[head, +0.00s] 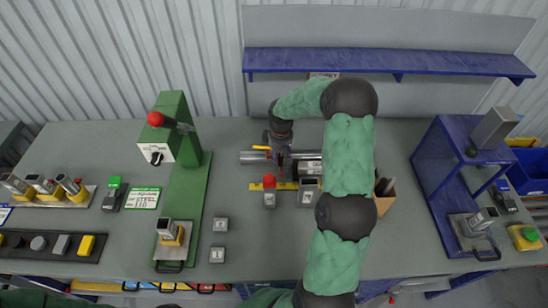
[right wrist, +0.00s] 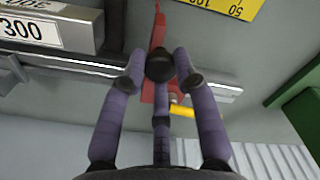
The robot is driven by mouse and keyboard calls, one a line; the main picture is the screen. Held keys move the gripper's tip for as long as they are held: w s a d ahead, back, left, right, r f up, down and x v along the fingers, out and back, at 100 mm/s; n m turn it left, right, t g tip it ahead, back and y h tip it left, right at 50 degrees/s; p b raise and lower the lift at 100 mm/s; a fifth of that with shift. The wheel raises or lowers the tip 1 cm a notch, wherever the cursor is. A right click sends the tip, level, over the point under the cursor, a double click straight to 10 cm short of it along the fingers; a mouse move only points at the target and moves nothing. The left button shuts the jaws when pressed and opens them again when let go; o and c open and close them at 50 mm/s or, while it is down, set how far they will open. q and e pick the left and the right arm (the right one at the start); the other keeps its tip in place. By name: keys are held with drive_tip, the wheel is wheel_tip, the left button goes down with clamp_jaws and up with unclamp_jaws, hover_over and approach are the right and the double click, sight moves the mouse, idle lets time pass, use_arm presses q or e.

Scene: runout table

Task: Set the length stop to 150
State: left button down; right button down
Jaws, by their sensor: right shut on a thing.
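The length stop is a red piece (right wrist: 159,35) with a black knob (right wrist: 160,64), on a metal rail (head: 253,157) at the middle of the table. Its narrow red end points toward the yellow scale (right wrist: 220,8), where a 50 mark shows in the right wrist view; the mark at the red tip is not readable. A yellow lever (right wrist: 182,110) sits by the red piece. My right gripper (head: 282,150) is over the rail, its fingers closed around the black knob. My left gripper is not in view.
A block labelled 300 (right wrist: 45,30) stands beside the stop. A red-topped block (head: 269,197) stands in front of the rail, near the scale. A green press (head: 180,215) is to the left, a blue frame (head: 447,190) to the right. A blue shelf (head: 380,62) runs behind.

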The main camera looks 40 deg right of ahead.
drive_tip(key=c, duration=0.9)
unclamp_jaws()
drive_tip(key=shift+c, duration=0.2)
drive_tip(key=shift+r, duration=0.1)
wheel_tip(320, 180, up, 12)
